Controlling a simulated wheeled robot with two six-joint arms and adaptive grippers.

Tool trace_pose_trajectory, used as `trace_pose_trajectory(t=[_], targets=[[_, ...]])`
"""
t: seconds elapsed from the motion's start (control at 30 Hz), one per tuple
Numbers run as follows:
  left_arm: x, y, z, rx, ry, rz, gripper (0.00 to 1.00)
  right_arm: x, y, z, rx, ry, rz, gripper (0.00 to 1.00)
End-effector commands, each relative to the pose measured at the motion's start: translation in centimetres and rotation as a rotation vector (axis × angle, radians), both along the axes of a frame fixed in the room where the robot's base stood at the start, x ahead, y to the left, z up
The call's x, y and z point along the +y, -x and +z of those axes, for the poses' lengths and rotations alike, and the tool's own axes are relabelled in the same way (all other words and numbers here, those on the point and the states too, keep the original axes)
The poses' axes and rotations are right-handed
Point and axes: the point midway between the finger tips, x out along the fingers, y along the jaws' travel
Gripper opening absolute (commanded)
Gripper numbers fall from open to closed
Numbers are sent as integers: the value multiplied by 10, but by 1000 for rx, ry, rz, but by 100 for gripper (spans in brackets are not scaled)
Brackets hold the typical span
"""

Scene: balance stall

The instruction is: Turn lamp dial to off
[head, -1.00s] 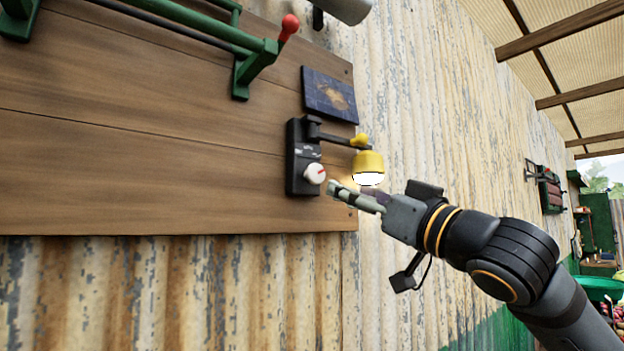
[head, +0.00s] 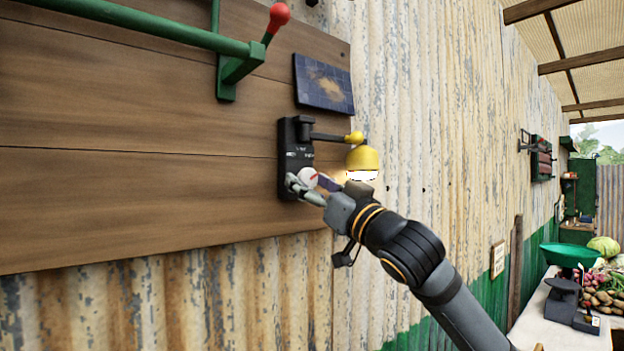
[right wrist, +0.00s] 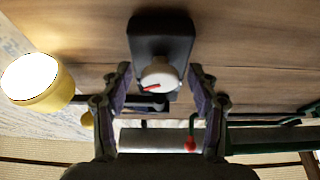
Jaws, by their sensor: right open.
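The lamp dial (head: 308,178) is a round white knob with a red pointer, on a black control box (head: 296,140) fixed to the wooden board. A yellow lamp (head: 362,158) on an arm beside it is lit. My right gripper (head: 300,186) is at the dial and partly covers it in the head view. In the right wrist view the dial (right wrist: 159,75) lies between the fingertips of my open right gripper (right wrist: 160,78), with gaps on both sides. The lamp (right wrist: 38,84) glows at the left there. My left gripper is not in view.
A small solar panel (head: 323,83) is mounted above the box. A green rail (head: 150,25) with a red-knobbed lever (head: 278,16) runs along the upper board. At right, a table (head: 560,325) holds a green scale pan (head: 570,255) and vegetables.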

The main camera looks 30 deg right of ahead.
Motion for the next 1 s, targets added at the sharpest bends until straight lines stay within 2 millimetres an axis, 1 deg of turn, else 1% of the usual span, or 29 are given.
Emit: trace_pose_trajectory(t=[0.03, 0.4, 0.43, 0.63, 0.77, 1.0], targets=[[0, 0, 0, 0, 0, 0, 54, 0, 0, 0, 0, 0, 0, 59], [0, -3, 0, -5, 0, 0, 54, 0, 0, 0, -1, 0, 0, 9], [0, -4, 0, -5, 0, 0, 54, 0, 0, 0, 0, 0, 0, 7], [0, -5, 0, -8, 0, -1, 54, -1, 0, 0, -1, 16, -1, 7], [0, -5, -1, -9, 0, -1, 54, -1, 0, 0, -4, 60, -2, 7], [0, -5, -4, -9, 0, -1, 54, -3, 0, 0, -17, 226, -4, 7]])
